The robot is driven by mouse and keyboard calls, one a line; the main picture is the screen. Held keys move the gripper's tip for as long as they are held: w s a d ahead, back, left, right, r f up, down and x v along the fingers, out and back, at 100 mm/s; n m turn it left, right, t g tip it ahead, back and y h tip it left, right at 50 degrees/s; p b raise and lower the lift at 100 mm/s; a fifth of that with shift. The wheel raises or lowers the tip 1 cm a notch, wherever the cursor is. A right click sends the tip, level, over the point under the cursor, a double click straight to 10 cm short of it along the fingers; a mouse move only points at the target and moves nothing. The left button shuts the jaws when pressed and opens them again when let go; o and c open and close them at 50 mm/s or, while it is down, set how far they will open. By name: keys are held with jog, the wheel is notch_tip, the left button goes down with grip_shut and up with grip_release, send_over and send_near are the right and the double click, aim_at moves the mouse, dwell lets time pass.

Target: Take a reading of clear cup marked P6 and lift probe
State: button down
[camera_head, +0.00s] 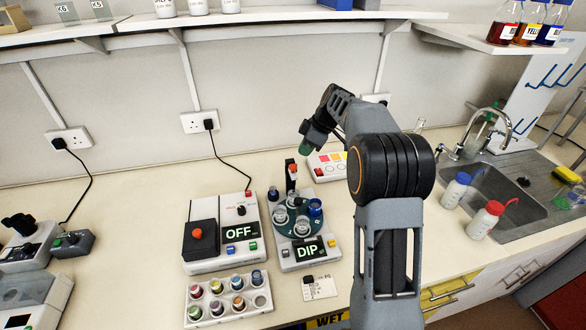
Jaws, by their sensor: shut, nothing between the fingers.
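The instrument (285,258) stands mid-bench with its display reading DIP. Its dark green round carousel (285,233) carries several cups: clear ones, such as a front clear cup (302,226) and a left clear cup (280,215), and a blue one (315,208). I cannot read P6 on any cup. An upright post with a red top and white part (291,176) rises behind the cups; it looks like the probe holder, and whether the probe tip is in a cup is hidden. My gripper (305,148) is shut and empty, with green at its tip, above and behind the carousel.
A unit with an OFF display (241,233) and a black block with a red knob stands left of the instrument. A rack of colored vials (228,298) lies in front. A small card (319,287) lies near the front. Wash bottles (487,220) and a sink (500,190) are right.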

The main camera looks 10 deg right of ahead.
aim_at(296, 174)
jog(key=shift+b+x, duration=1.15)
jog(key=shift+x, duration=1.7)
jog(key=shift+f, duration=0.1)
notch_tip(296, 174, down, 5)
jog(key=b, duration=0.4)
jog(key=shift+b, duration=0.4)
jog(key=d+r, duration=0.1)
jog(key=s+d, duration=0.1)
jog(key=shift+s+d+r, duration=0.1)
jog(key=shift+d+r, duration=0.3)
jog(key=v, duration=1.3)
jog(key=shift+d+r, duration=0.15)
jog(key=shift+r, duration=0.2)
